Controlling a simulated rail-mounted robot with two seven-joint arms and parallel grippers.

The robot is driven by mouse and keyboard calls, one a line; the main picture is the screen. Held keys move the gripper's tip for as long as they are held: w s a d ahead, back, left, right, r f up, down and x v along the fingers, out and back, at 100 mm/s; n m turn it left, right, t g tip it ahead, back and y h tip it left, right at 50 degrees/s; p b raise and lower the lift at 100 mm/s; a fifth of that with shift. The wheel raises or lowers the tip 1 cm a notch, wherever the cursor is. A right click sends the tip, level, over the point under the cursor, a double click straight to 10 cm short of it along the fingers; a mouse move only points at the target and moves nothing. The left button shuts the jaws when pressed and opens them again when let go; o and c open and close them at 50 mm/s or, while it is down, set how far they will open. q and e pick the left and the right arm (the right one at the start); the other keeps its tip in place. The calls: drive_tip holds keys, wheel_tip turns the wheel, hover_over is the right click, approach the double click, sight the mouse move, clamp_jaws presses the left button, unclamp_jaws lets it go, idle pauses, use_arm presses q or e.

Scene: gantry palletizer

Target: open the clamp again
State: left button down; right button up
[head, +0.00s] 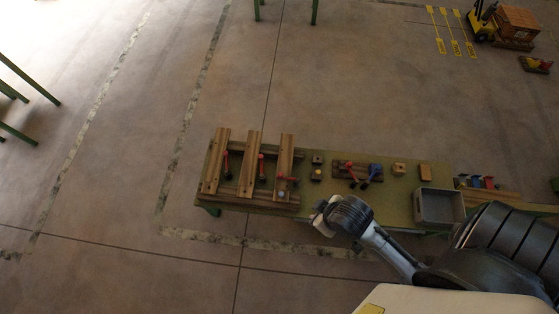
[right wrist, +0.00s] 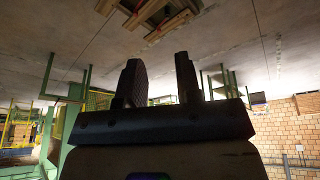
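Several toggle clamps with red handles sit by the wooden planks at the left of the green table: one red handle (head: 226,163) and another (head: 261,167) point along the planks, and a third (head: 287,178) lies across the right plank. A small wooden board bears a red-handled clamp (head: 350,171) and a blue-handled clamp (head: 374,172). I cannot tell which clamp is meant. My right gripper (head: 321,217) is at the table's front edge, apart from the clamps. In the right wrist view its fingers (right wrist: 160,82) are apart with nothing between them. My left gripper is out of view.
The green table (head: 400,205) also holds small blocks (head: 399,169), a grey bin (head: 439,206) and more coloured parts (head: 477,182) at the right. A yellow forklift (head: 482,22) with a crate (head: 517,22) stands far back right.

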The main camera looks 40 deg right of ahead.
drive_tip(key=shift+t, duration=0.6)
drive_tip(key=b+x, duration=0.5)
drive_tip(key=x, duration=0.1)
drive_tip(key=b+x, duration=0.2)
drive_tip(key=b, duration=0.1)
drive_tip(key=shift+w+a+f+b, duration=0.1)
drive_tip(key=shift+w+f+b, duration=0.15)
drive_tip(key=shift+w, duration=0.25)
clamp_jaws()
drive_tip(key=w+a+f+t+h+b, duration=0.15)
drive_tip(key=w+f+b, duration=0.45)
drive_tip(key=f+b, duration=0.65)
drive_tip(key=w+a+f+n+b, duration=0.15)
drive_tip(key=w+f+b, duration=0.45)
drive_tip(key=f+b, duration=0.6)
drive_tip(key=w+a+f+b, duration=0.2)
drive_tip(key=w+f+b, duration=0.4)
drive_tip(key=f+b, duration=0.65)
drive_tip(key=w+d+f+n+h+b, duration=0.1)
drive_tip(key=d+f+n+h+b, duration=0.1)
drive_tip(key=f+n+h+b, duration=0.2)
drive_tip(key=w+d+f+n+h+b, duration=0.2)
drive_tip(key=f+n+h, duration=0.5)
drive_tip(key=f+n, duration=0.4)
drive_tip(key=d+n+b, duration=0.1)
drive_tip(key=n+b, duration=0.1)
drive_tip(key=n, duration=0.3)
drive_tip(key=shift+w+f, duration=0.15)
drive_tip(key=shift+w, duration=0.05)
drive_tip(key=shift+h, duration=0.25)
